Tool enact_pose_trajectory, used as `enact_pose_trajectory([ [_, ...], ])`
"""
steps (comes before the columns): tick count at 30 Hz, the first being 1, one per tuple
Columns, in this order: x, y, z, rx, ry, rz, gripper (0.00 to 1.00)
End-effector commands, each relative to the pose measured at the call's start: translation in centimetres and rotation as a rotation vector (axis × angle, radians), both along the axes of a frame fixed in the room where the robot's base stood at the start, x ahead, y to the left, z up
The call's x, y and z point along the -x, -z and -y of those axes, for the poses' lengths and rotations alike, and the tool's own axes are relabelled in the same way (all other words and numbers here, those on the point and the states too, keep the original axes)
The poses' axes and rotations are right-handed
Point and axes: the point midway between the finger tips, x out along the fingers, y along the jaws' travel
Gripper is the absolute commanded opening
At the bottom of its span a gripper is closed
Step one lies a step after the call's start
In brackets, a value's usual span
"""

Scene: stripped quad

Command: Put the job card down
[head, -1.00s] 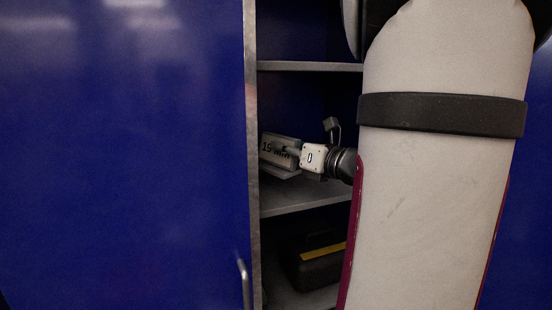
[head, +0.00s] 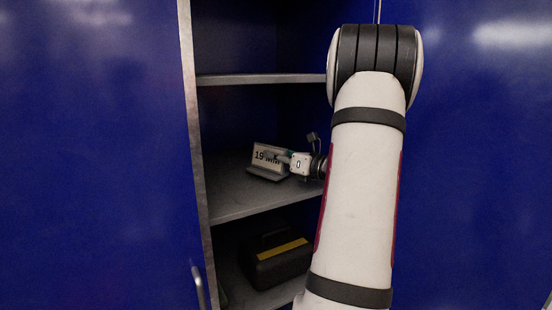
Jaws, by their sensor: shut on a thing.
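The job card (head: 259,157) is a small pale card marked "19" with smaller print, standing tilted back on a grey foot. It is at the middle shelf (head: 237,198) of the blue cabinet. My gripper (head: 281,157) comes from the right and is shut on the card's right side. The fingertips are small and partly merge with the card. The card's foot appears at or just above the shelf surface; I cannot tell whether it touches.
A dark case (head: 277,262) with a yellow stripe sits on the lower shelf. An upper shelf (head: 262,79) lies above my gripper. The blue door (head: 90,160) with a handle (head: 198,287) stands left. The middle shelf's front is bare.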

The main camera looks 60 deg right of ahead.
Motion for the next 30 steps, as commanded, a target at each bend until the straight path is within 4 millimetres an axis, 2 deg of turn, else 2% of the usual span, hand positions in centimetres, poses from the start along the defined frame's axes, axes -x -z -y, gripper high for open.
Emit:
enact_pose_trajectory([
  [4,0.1,1.1,0.0,0.0,0.0,0.002,0.0],
  [16,0.0,1.6,0.0,0.002,0.0,0.002,0.0],
  [17,0.0,1.6,0.0,0.002,0.0,0.001,0.15],
  [19,0.0,1.6,0.0,0.002,0.0,0.001,0.31],
  [30,0.1,1.3,0.0,0.002,0.0,0.001,0.33],
])
